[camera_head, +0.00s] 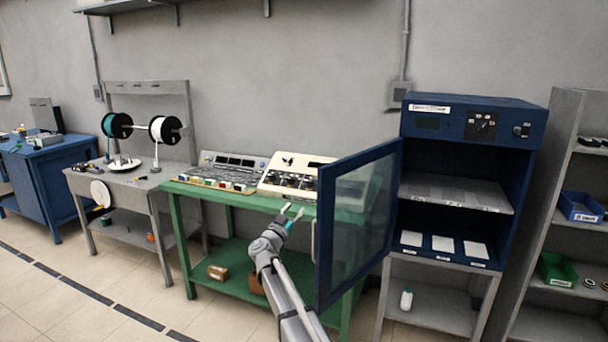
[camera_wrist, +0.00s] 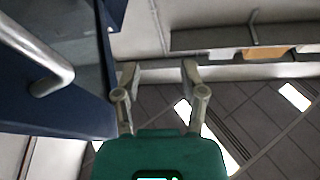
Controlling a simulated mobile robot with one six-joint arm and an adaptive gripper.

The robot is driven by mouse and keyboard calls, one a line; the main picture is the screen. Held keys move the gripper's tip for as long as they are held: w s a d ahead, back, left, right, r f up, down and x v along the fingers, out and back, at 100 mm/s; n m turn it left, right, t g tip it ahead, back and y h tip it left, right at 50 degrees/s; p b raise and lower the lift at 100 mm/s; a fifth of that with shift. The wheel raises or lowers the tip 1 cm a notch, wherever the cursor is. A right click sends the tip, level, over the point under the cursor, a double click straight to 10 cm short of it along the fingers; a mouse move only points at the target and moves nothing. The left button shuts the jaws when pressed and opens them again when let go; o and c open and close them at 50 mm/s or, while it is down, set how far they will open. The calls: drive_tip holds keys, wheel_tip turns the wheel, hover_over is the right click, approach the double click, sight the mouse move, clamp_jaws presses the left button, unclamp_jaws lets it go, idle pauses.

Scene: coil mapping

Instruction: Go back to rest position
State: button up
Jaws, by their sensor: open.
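My gripper (camera_head: 291,211) is in front of the green table (camera_head: 225,194), near its right end and left of the open cabinet door. Its two fingers stand apart with nothing between them. In the wrist view my gripper (camera_wrist: 158,75) also shows open and empty. The blue cabinet's glass door (camera_head: 358,215) stands open toward me, and its handle (camera_head: 314,240) is close to the right of my gripper. In the wrist view the metal handle (camera_wrist: 52,80) is at the left, apart from the fingers.
The blue cabinet (camera_head: 474,115) has a shelf and several white pads (camera_head: 443,243) inside. Two control panels (camera_head: 228,170) stand on the green table. A grey bench with spools (camera_head: 117,125) is at left, a grey rack (camera_head: 560,220) at right. The floor at front left is free.

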drive_tip(key=s+d+f+n+g+y+p, duration=0.3)
drive_tip(key=s+f+n+g+y, duration=0.25)
drive_tip(key=s+y, duration=0.3)
drive_tip(key=s+d+f+n+g+y+p, duration=0.2)
drive_tip(key=s+d+f+n+g+y, duration=0.2)
drive_tip(key=s+f+n+y, duration=0.4)
drive_tip(key=s+d+f+m+g+h+p, duration=0.1)
drive_tip(key=s+d+m+g+h, duration=0.1)
drive_tip(key=s, duration=0.5)
drive_tip(key=s+d+f+m+g+h, duration=0.1)
drive_tip(key=s+d+m+g+h, duration=0.1)
drive_tip(key=s+d+g, duration=0.2)
drive_tip(key=s+d+f+m+g+h+p, duration=0.1)
drive_tip(key=s+d+m+g+h, duration=0.1)
drive_tip(key=s+d, duration=0.5)
drive_tip(key=s+g, duration=0.1)
drive_tip(key=s, duration=0.3)
drive_tip(key=shift+s+d+p, duration=0.25)
drive_tip(key=shift+s+p, duration=0.1)
drive_tip(key=shift+g, duration=0.25)
